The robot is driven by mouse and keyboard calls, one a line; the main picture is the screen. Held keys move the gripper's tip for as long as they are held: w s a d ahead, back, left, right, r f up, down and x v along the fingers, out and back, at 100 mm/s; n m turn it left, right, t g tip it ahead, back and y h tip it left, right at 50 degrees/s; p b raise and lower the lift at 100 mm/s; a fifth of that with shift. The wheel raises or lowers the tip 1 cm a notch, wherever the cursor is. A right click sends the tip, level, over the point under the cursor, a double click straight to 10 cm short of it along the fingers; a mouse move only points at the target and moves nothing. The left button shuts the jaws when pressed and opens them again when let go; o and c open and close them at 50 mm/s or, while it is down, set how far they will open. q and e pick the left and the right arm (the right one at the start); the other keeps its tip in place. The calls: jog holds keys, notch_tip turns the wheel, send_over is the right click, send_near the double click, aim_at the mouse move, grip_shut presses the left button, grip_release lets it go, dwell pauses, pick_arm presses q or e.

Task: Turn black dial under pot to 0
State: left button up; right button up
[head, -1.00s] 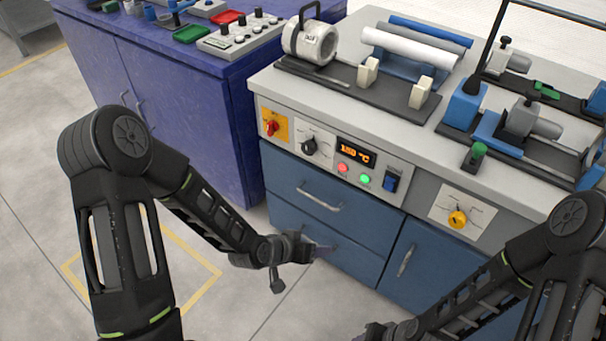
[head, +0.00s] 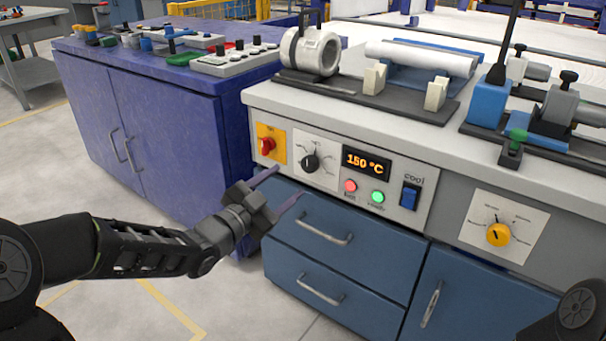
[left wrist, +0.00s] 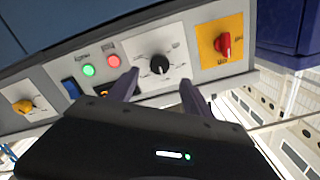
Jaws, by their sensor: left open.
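The black dial (head: 310,163) sits on a white scale plate on the front panel, below the white cylindrical pot (head: 316,52). The dial also shows in the left wrist view (left wrist: 160,64), between and beyond my fingertips. My left gripper (head: 284,186) is open and empty. It is in front of the panel, below and left of the dial, and apart from it. In the left wrist view its two fingers (left wrist: 160,84) point toward the panel on either side of the dial. The dial's exact setting is too small to read. My right gripper is out of view.
A red switch (head: 267,146) on a yellow plate is left of the dial. A display (head: 366,163) reading 150 °C, red and green buttons, a blue switch (head: 410,196) and a yellow knob (head: 498,235) are to the right. Blue drawers (head: 330,240) lie below.

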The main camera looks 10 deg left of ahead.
aim_at(307, 167)
pick_arm(q)
jog(key=shift+w, duration=0.1)
jog(key=b+x, duration=0.2)
jog(key=x, duration=0.5)
jog(key=shift+f, duration=0.15)
jog(key=shift+w+d, duration=0.15)
jog(key=shift+w, duration=0.15)
jog(key=shift+c, duration=0.5)
grip_shut()
